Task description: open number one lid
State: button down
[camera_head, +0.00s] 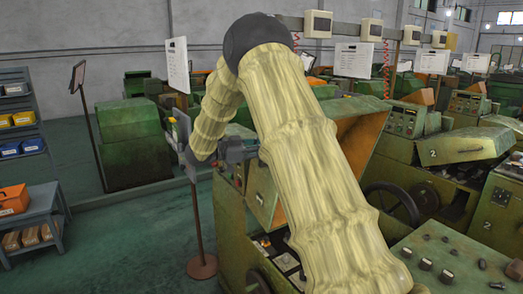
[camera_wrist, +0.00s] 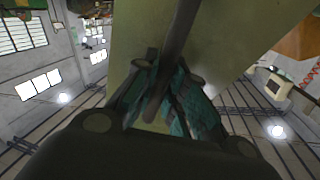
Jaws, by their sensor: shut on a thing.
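The number one lid (camera_head: 362,135) is a green panel with an orange inner side. It stands raised at a tilt over the near machine, and my arm's pale yellow sleeve hides its middle. In the wrist view its pale green face (camera_wrist: 120,60) fills the centre, with a dark bar-like handle (camera_wrist: 182,28) running along it. My gripper (camera_wrist: 165,75) has its teal-padded fingers shut around this bar. In the head view my gripper (camera_head: 250,151) is at the lid's left side, partly hidden by the arm.
The near machine's open body (camera_head: 285,262) shows parts inside. A machine marked 2 (camera_head: 465,150) stands to the right, with a handwheel (camera_head: 392,203) between. A sign post with a round red base (camera_head: 202,266) stands left. A blue shelf (camera_head: 35,185) is far left; green floor lies between.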

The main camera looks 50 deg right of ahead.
jog(key=c, duration=1.5)
grip_release()
jog(key=shift+w+f, duration=0.1)
jog(key=shift+o, duration=0.2)
jog(key=v, duration=1.2)
jog(key=shift+d, duration=0.1)
